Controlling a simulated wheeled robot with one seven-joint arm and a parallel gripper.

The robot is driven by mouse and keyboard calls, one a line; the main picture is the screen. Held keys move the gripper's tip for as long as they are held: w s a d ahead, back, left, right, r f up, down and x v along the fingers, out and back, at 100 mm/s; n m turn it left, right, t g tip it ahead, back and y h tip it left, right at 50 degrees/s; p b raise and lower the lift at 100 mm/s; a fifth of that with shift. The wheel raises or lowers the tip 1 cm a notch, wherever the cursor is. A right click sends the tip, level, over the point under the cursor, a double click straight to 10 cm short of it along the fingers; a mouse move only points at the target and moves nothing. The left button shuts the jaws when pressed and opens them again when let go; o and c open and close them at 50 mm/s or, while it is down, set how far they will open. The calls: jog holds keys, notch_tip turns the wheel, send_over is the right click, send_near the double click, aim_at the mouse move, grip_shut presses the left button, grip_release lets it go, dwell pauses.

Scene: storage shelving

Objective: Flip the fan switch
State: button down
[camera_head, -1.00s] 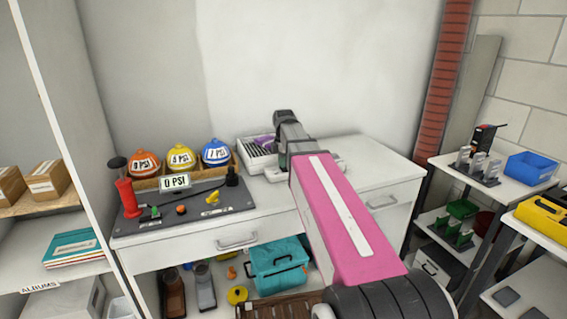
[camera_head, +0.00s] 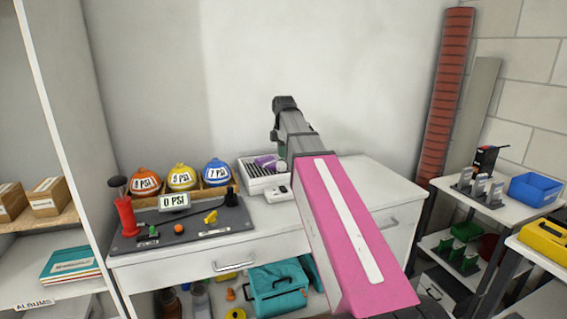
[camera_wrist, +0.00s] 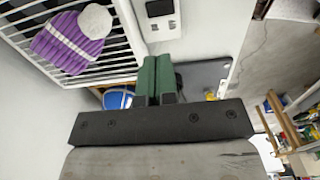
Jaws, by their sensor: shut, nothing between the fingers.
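A small white box (camera_head: 279,194) with a dark spot on its face lies on the cabinet top, beside a white slatted rack (camera_head: 259,184). It may be the fan switch, but I cannot tell its position. It also shows at the top of the wrist view (camera_wrist: 160,22). A purple and white knit hat (camera_wrist: 72,40) lies on the rack (camera_wrist: 128,35). My gripper's green fingers (camera_wrist: 157,78) are shut and empty, close to the box in the wrist picture; contact cannot be told.
A grey panel (camera_head: 205,224) with a red pump (camera_head: 125,212) and a 0 PSI display (camera_head: 174,202) stands to the left. Orange, yellow and blue domes (camera_head: 217,172) sit behind it. The cabinet top (camera_head: 365,188) is bare to the right of my arm.

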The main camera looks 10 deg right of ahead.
aim_at(282, 187)
jog(key=shift+r, duration=0.55)
jog(key=shift+w+a+f, duration=0.1)
jog(key=shift+w+f, duration=0.05)
jog(key=shift+w, duration=0.5)
jog(key=shift+f, duration=0.1)
notch_tip(282, 187, down, 14)
jog(key=shift+r, duration=0.1)
dwell(0.4)
